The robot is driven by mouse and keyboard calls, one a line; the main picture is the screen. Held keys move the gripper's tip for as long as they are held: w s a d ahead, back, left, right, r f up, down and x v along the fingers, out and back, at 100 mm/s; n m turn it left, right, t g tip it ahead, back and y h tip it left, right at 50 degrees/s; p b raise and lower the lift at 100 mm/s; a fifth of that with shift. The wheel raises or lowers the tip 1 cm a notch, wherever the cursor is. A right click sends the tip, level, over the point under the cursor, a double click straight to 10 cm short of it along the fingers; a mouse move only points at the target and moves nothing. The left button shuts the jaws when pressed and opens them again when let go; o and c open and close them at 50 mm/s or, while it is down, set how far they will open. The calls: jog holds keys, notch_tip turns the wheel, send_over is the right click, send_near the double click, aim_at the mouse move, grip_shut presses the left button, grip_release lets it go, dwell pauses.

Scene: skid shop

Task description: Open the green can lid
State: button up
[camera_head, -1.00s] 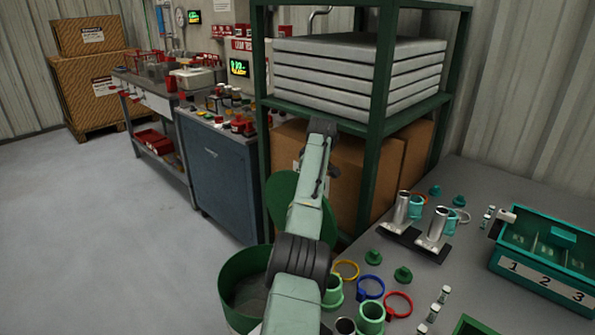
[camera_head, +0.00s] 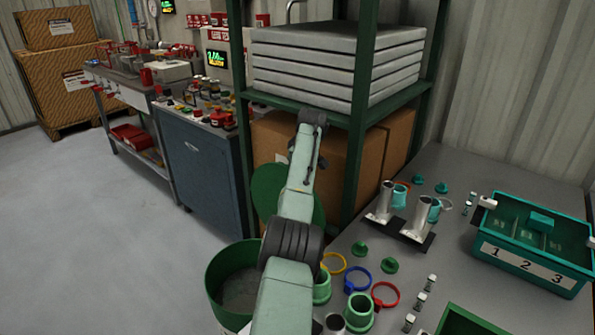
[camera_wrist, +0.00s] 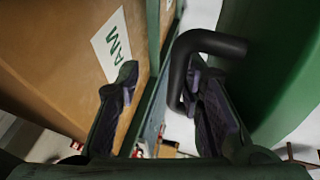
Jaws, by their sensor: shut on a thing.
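The green can (camera_head: 215,287) stands on the floor left of the bench, its open top showing a grey inside. Its round green lid (camera_head: 267,187) is raised steeply behind the can, partly hidden by my arm. In the wrist view, the lid's green face (camera_wrist: 285,65) fills the right side, with a black bent handle (camera_wrist: 215,43) on it. My gripper (camera_wrist: 160,90) is around this handle, which lies against the right finger. The exact contact at the left finger is unclear.
A green shelf rack (camera_head: 360,110) with grey slabs and cardboard boxes (camera_head: 335,165) stands close behind the lid. A grey bench (camera_head: 440,210) at right holds coloured rings, metal cylinders and a teal numbered box (camera_head: 530,265). Floor (camera_head: 90,220) at left is clear.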

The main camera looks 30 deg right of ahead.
jog(key=shift+s+d+f, duration=0.1)
jog(key=shift+s+f, duration=0.15)
jog(key=shift+f, duration=0.35)
jog(key=v, duration=1.1)
jog(key=shift+w+d+r, duration=0.2)
jog(key=shift+s+a+r, duration=0.15)
jog(key=shift+r, duration=0.25)
jog(key=shift+s+a+r, duration=0.15)
jog(key=shift+r, duration=0.3)
